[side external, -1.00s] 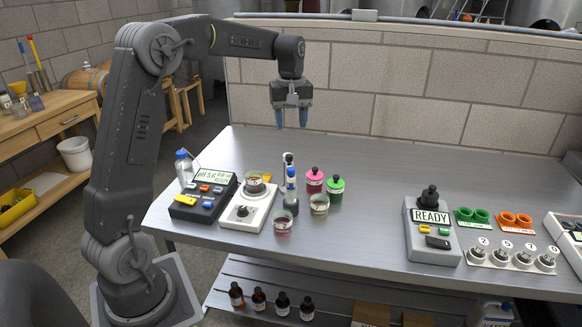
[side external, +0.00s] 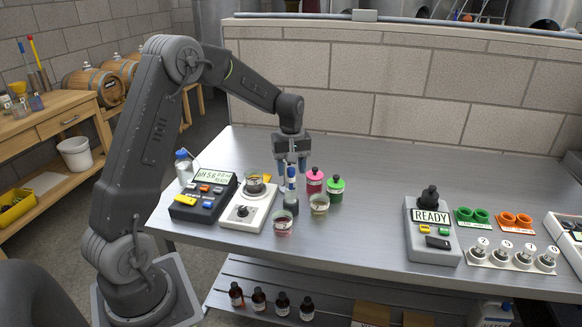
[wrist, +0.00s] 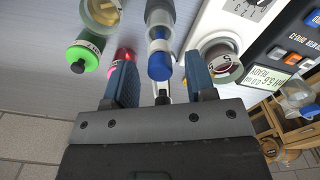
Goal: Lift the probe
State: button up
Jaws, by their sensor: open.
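The probe (side external: 291,186) has a blue top and stands upright in a small container on the steel bench, in front of a white stand. In the wrist view the probe's blue cap (wrist: 160,66) lies between my two fingers, with room on both sides. My gripper (side external: 292,166) is just above and behind the probe, fingers pointing down; it also shows in the wrist view (wrist: 159,65). It is open and holds nothing. In the side view the fingers partly hide the stand, and I cannot tell the exact height gap.
The bench's middle right of the bottles is clear.

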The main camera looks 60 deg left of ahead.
grip_shut()
dwell(0.5)
